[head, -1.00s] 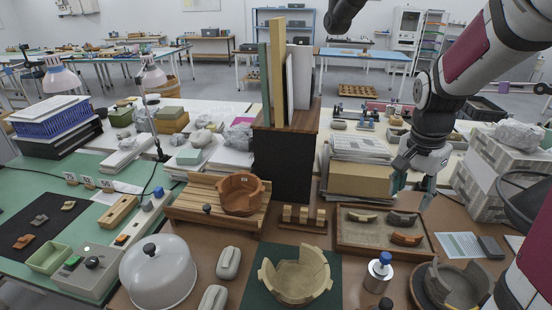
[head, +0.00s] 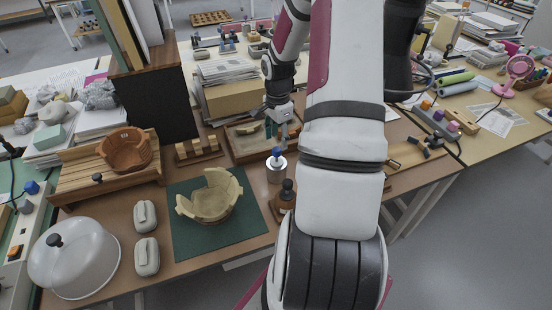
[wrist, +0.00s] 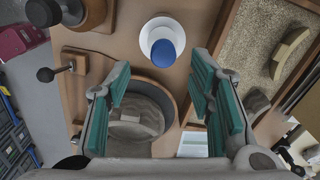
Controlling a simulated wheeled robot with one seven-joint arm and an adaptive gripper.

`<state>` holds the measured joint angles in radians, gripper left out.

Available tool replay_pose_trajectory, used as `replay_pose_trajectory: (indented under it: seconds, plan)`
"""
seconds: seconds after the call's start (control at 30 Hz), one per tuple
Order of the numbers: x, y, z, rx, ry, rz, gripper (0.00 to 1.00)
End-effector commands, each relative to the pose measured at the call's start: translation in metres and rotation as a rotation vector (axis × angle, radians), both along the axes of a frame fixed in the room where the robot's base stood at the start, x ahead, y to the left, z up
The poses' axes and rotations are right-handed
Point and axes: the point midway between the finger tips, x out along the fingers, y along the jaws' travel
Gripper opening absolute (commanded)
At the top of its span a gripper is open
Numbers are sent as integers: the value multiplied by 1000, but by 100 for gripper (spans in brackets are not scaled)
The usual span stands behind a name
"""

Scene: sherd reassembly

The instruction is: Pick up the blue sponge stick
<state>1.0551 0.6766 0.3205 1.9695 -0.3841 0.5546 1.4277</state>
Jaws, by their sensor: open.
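The blue sponge stick (head: 276,151) stands upright in a pale round holder (head: 276,172) on the brown table. In the wrist view its blue oval tip (wrist: 164,52) shows over the white round holder top (wrist: 152,28). My gripper (head: 278,126) hangs just behind and above the stick in the head view. In the wrist view my gripper (wrist: 162,80) has its teal-padded fingers spread wide, with nothing between them. The blue tip lies just beyond the fingertips, roughly centred between them. The fingers do not appear to touch it.
A sand tray (wrist: 260,35) with sherds lies to the right in the wrist view. A dark bowl (wrist: 172,103) holding a sherd lies below the fingers. A partly rebuilt pale bowl (head: 210,197) stands on a green mat (head: 190,238). A dark knobbed object (head: 287,190) stands close by.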

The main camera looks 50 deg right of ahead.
Motion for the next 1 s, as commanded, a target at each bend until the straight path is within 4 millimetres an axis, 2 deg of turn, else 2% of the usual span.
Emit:
replay_pose_trajectory:
  seconds: [0.27, 0.6, 0.93, 1.0]
  plan:
    - [0, 1, -19, 2, 0, 1, 48]
    - [4, 1, -59, 1, 0, 2, 48]
    - [4, 0, -65, 0, -1, 1, 48]
    - [4, 0, -65, 0, -1, 1, 33]
